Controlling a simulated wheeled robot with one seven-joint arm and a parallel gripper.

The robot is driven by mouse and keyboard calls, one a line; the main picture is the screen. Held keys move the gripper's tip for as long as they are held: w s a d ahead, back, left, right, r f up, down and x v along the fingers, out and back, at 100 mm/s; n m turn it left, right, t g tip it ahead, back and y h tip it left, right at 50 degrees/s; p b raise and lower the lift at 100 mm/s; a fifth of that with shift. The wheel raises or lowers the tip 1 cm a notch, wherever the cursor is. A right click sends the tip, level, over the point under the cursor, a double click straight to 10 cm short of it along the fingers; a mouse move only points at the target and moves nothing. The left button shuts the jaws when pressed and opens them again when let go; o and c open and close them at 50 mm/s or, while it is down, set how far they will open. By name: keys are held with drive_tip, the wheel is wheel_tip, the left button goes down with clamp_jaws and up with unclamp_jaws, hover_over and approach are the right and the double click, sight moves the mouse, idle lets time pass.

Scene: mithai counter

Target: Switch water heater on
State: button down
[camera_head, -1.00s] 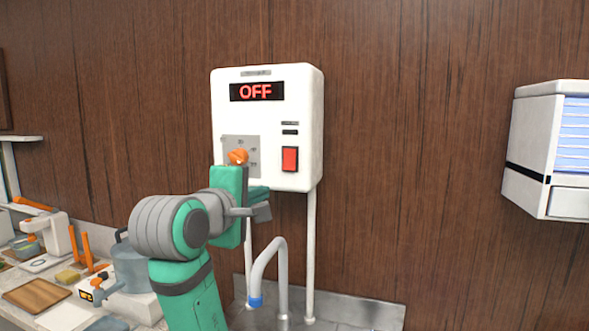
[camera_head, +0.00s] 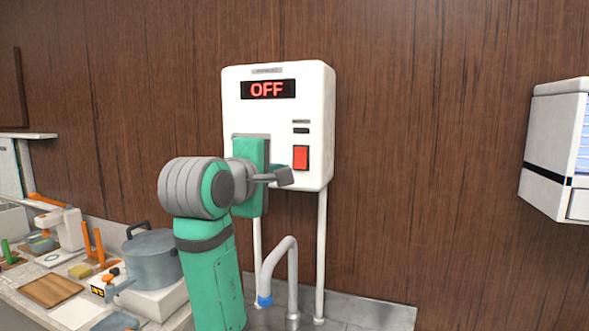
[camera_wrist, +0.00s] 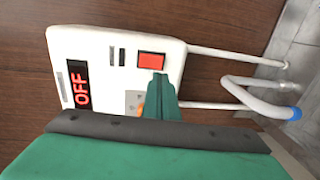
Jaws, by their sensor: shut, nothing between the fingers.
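The white water heater (camera_head: 275,118) hangs on the wood-panelled wall. Its dark display reads OFF in red (camera_head: 267,89). A red rocker switch (camera_head: 301,157) sits low on the right of its front. In the wrist view the heater (camera_wrist: 105,60) lies sideways, with the red switch (camera_wrist: 151,60) just beyond the tip of my gripper (camera_wrist: 160,80). My gripper is shut and empty; a gap to the switch cannot be judged exactly. In the head view my arm's end hides the orange knob and most of its plate; part of the orange knob (camera_wrist: 141,111) shows in the wrist view.
Two white pipes and a grey curved tap (camera_head: 291,275) stand below the heater. A pot (camera_head: 152,258), a wooden board (camera_head: 53,290) and other kitchenware crowd the counter at left. A white wall unit (camera_head: 553,150) hangs at right. The wall between is clear.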

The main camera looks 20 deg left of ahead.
drive_tip(key=w, duration=0.3)
drive_tip(key=w+f, duration=0.1)
drive_tip(key=w, duration=0.6)
drive_tip(key=shift+f, duration=0.15)
drive_tip(key=shift+s+a, duration=0.3)
drive_tip(key=shift+a, duration=0.05)
drive_tip(key=shift+s+d, duration=0.15)
drive_tip(key=shift+s, duration=0.05)
approach(297, 168)
drive_tip(key=shift+s+f, duration=1.15)
drive_tip(key=shift+s, duration=2.55)
drive_tip(key=shift+d, duration=0.15)
